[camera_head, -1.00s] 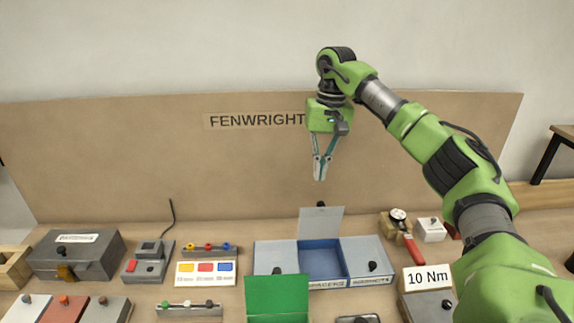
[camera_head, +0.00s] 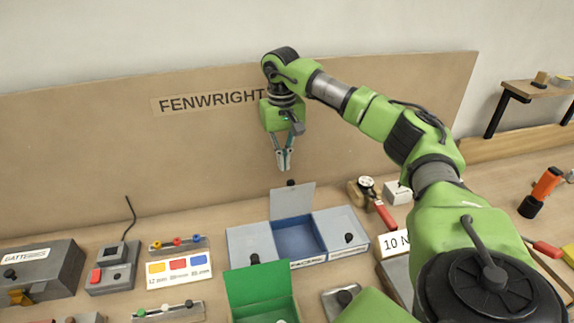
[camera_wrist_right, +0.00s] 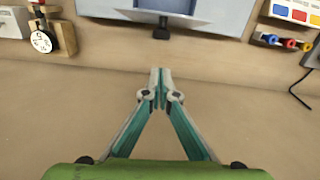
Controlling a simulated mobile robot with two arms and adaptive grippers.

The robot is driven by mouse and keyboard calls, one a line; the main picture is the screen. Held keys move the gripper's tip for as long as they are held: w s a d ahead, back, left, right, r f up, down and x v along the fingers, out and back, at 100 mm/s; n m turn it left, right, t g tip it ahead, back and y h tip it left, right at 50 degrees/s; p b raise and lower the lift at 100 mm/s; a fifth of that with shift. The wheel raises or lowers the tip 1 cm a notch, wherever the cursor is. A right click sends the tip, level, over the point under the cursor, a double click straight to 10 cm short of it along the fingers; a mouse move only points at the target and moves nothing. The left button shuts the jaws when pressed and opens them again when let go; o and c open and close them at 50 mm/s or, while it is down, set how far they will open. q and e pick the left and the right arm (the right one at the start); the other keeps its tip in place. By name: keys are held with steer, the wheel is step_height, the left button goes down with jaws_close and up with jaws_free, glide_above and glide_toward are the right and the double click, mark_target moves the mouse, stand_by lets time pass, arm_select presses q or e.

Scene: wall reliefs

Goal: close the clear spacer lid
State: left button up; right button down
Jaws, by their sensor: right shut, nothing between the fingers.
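The clear spacer lid (camera_head: 292,203) is a pale grey see-through panel with a black knob (camera_head: 291,183) on its upper edge. It stands raised at the back of the blue middle compartment (camera_head: 297,237) of the SPACERS box. In the right wrist view the lid (camera_wrist_right: 190,8) shows at the top, with its knob (camera_wrist_right: 161,30) just beyond my fingertips. My right gripper (camera_head: 284,164) is shut and empty, pointing down above and behind the knob, apart from it. It also shows in the wrist view (camera_wrist_right: 160,73). My left gripper is not in view.
Side compartments, left (camera_head: 251,244) and right (camera_head: 341,229), have shut lids with black knobs. A green box (camera_head: 258,286) stands open in front. A red-handled tool with a dial (camera_head: 377,204) lies to the right. The brown back panel (camera_head: 120,160) rises behind.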

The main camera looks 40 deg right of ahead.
mark_target(290, 198)
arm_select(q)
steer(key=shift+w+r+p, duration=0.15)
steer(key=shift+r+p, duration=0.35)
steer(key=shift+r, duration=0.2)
arm_select(e)
steer(key=s, duration=0.1)
steer(key=s+a, duration=0.1)
steer(key=s, duration=0.1)
steer(key=shift+a+f, duration=0.2)
steer(key=shift+f, duration=0.05)
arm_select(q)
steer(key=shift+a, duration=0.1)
